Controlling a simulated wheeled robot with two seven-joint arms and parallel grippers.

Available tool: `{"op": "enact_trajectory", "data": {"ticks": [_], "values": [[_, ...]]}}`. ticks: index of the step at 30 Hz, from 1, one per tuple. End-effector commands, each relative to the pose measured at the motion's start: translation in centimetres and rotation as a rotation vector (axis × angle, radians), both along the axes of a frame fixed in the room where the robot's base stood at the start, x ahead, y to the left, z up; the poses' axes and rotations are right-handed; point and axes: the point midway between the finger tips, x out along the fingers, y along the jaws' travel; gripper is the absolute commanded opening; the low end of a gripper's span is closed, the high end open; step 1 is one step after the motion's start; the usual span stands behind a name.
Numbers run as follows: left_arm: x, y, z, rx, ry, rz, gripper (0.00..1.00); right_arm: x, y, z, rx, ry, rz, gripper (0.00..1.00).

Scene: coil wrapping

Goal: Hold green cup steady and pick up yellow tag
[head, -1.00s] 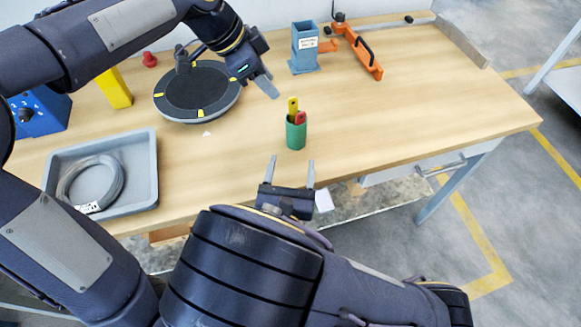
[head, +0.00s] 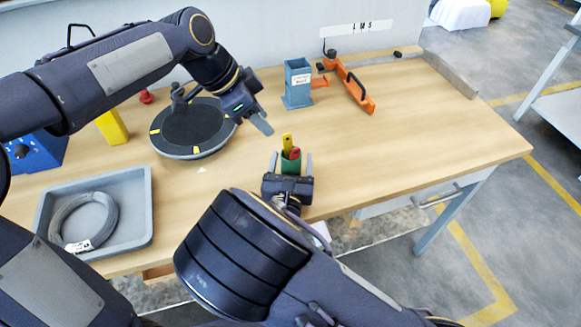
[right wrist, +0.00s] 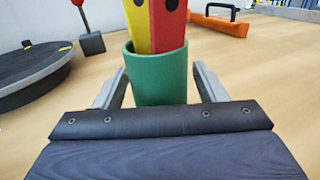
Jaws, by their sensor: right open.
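The green cup (head: 291,166) stands upright near the table's front edge, and it also shows in the right wrist view (right wrist: 160,78). The yellow tag (head: 286,142) and a red tag (head: 294,153) stick up out of it. My right gripper (head: 291,160) is open, with one finger on each side of the cup. In the right wrist view a gap shows between the cup and the fingers. My left gripper (head: 262,122) is above the table, behind and left of the cup. Its fingers overlap in the picture, so its opening is unclear.
A round dark turntable (head: 164,146) stands at the left. A grey tray (head: 144,205) with a wire coil (head: 66,208) lies front left. A blue-grey holder (head: 299,97) and an orange tool (head: 357,94) are at the back. The right side of the table is clear.

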Motion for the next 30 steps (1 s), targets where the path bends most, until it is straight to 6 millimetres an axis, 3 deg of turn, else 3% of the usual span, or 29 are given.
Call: {"op": "enact_trajectory", "data": {"ticks": [5,16,21,25,30], "values": [[0.0,0.0,0.0,0.0,0.0,0.0,0.36,0.0,0.0,0.0,0.0,0.0,0.0,0.65],[0.0,0.0,0.0,0.0,0.0,0.0,0.36,0.0,0.0,0.0,0.0,0.0,0.0,0.18],[0.0,0.0,0.0,0.0,0.0,0.0,0.36,0.0,0.0,0.0,0.0,0.0,0.0,0.17],[0.1,-0.1,0.1,0.006,0.005,-0.003,0.31,0.0,0.0,0.0,0.0,0.0,0.0,0.17],[1.2,-1.2,0.8,0.071,0.066,-0.021,0.31,0.0,0.0,0.0,0.0,0.0,0.0,0.17]]}}
